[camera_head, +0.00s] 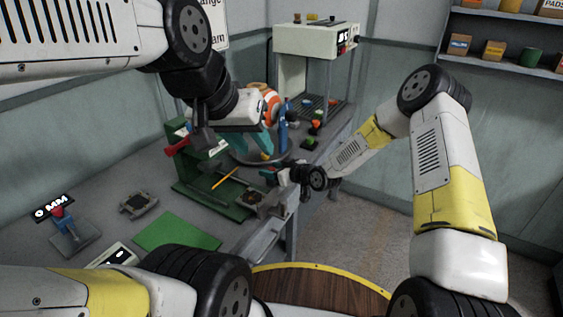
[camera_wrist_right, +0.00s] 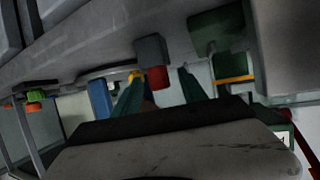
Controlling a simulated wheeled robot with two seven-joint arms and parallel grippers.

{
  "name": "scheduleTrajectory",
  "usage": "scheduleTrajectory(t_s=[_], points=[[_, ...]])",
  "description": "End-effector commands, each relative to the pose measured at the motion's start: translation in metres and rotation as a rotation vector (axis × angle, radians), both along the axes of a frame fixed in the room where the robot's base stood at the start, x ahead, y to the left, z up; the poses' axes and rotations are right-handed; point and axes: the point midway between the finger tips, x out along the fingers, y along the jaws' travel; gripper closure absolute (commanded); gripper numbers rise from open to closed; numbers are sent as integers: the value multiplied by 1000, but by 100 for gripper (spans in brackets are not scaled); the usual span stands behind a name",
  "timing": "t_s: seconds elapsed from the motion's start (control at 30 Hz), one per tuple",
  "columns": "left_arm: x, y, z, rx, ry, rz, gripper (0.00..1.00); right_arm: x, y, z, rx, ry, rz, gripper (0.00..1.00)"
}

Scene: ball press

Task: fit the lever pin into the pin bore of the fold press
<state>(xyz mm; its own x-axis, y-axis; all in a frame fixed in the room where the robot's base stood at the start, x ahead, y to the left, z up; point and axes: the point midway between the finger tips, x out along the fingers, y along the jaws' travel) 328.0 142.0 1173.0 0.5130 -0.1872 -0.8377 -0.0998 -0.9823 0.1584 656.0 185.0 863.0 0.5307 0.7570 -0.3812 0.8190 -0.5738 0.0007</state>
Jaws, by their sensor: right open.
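The green fold press (camera_head: 188,186) stands on the bench left of centre, with a red-ended part (camera_head: 176,147) at its upper left. I cannot make out its pin bore. My left gripper (camera_head: 247,147) hangs above and behind the press with teal fingers pointing down; whether it grips anything is unclear. My right gripper (camera_head: 266,174) is low at the bench's front edge, right of the press. In the right wrist view its green fingers (camera_wrist_right: 160,96) are apart and open. A grey block with a red end (camera_wrist_right: 157,78) shows beyond them. I cannot tell which part is the lever pin.
A yellow stick (camera_head: 225,177) lies across the press area. A green mat (camera_head: 176,232), a dark fixture (camera_head: 138,205) and a blue-and-red device (camera_head: 63,224) are on the bench at left. A white machine (camera_head: 316,38) stands behind. Floor right of the bench is clear.

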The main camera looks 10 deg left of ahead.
Motion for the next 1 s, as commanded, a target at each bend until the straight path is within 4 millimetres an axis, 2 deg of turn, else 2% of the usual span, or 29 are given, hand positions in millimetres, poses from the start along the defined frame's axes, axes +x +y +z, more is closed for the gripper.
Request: scheduleTrajectory(t_s=[0.2,0.47,0.57,0.73,1.0], points=[[0,0,0,0,0,0,64,15,22,-12,0,0,1,50],[0,0,0,0,0,0,64,17,24,-13,0,2,1,50],[0,0,0,0,0,0,64,17,24,-13,0,2,1,66],[0,0,0,0,0,0,64,17,23,-13,0,2,1,99],[0,0,0,0,0,0,64,17,23,-13,-1,1,1,100]])
